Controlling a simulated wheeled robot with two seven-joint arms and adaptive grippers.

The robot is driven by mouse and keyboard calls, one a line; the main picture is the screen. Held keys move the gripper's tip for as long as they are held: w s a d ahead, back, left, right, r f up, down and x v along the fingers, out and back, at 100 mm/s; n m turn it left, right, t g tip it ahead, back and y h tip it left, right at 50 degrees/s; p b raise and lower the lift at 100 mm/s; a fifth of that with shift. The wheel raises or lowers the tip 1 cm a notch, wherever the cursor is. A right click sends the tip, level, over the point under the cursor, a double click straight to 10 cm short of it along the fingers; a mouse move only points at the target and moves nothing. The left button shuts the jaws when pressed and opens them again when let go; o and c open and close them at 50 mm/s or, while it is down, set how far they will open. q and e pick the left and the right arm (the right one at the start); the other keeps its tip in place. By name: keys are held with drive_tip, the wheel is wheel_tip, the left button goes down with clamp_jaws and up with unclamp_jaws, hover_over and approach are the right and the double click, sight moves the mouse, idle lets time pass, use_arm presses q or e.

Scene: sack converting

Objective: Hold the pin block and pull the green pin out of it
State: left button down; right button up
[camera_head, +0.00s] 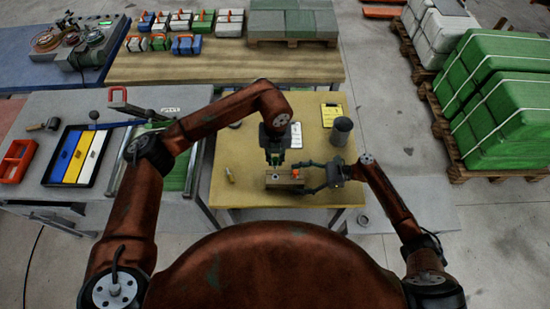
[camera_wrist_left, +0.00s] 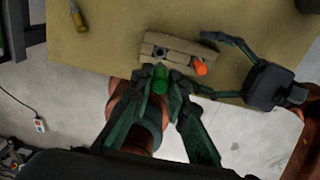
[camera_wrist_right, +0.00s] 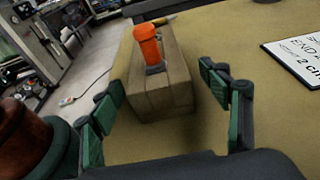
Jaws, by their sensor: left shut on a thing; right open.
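The wooden pin block (camera_head: 284,183) lies on the yellow table, with an orange pin (camera_wrist_left: 200,68) upright in it. My left gripper (camera_head: 275,157) is above the block, shut on the green pin (camera_wrist_left: 160,80). The pin appears clear of the block (camera_wrist_left: 172,42), where dark openings show in the left wrist view. My right gripper (camera_head: 303,177) is open at the block's right end. In the right wrist view its fingers (camera_wrist_right: 160,95) stand on either side of the block (camera_wrist_right: 165,95), with gaps; neither clearly touches it. The green pin is out of that view.
A dark cylinder (camera_head: 341,132) and papers (camera_head: 331,115) are behind on the yellow table (camera_head: 235,150). A small brass-coloured item (camera_head: 229,175) lies left of the block. A grey bench (camera_head: 40,110) with a tray adjoins on the left.

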drive_tip(key=shift+o, duration=0.9)
drive_tip(key=shift+d, duration=0.1)
drive_tip(key=shift+p+v, duration=0.55)
drive_tip(key=shift+v, duration=3.9)
